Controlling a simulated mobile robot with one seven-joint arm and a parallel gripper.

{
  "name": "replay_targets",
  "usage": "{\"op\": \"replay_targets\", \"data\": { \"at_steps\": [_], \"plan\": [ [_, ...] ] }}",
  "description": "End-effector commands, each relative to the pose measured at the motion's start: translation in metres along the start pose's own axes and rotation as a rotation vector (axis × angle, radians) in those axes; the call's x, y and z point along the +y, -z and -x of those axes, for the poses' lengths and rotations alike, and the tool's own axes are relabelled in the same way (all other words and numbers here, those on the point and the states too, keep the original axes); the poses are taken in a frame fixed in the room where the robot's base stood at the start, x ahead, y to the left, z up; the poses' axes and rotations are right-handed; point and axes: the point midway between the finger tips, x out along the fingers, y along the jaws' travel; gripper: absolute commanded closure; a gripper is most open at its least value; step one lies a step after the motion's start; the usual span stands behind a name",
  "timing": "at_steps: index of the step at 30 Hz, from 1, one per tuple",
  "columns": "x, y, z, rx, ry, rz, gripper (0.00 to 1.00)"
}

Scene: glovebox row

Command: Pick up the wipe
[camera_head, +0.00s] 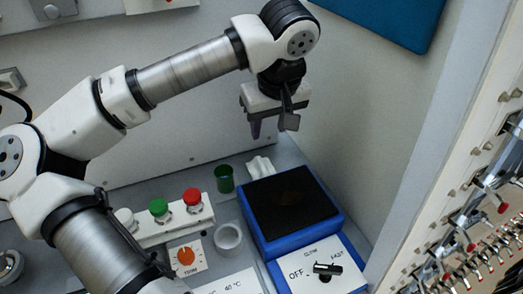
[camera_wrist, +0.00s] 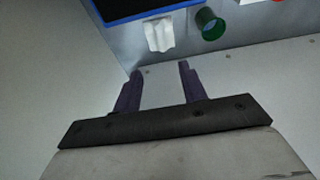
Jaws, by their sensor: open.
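The wipe is a small crumpled white piece (camera_head: 262,167) on the grey bench, behind the blue box with the black top and right of the green cup. In the wrist view the wipe (camera_wrist: 159,35) lies at the top, just beyond the fingertips and left of the green cup. My gripper (camera_head: 270,128) hangs above the back of the bench, over and slightly behind the wipe. In the wrist view my gripper (camera_wrist: 158,70) shows two dark purple fingers spread apart with nothing between them.
A green cup (camera_head: 224,179) stands close beside the wipe. The blue box (camera_head: 291,204) is directly in front of it. A white ring (camera_head: 228,237) and a strip with red and green buttons (camera_head: 165,219) lie to the left. Walls rise behind and right.

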Motion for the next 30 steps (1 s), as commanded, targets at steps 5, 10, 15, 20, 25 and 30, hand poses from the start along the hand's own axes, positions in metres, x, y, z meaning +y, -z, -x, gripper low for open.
{"op": "replay_targets", "data": {
  "at_steps": [5,10,15,20,25,30],
  "plan": [
    [-0.003,0.002,-0.015,0.001,0.013,-0.002,0.58],
    [-0.003,0.001,-0.048,-0.001,0.011,-0.002,0.58],
    [-0.003,0.001,-0.075,0.001,0.01,-0.002,0.58],
    [-0.002,0.001,-0.086,0.003,0.009,-0.002,0.58],
    [-0.002,-0.002,-0.101,-0.002,0.008,-0.002,0.58],
    [-0.002,-0.003,-0.125,-0.001,0.008,-0.001,0.58]
  ]
}}
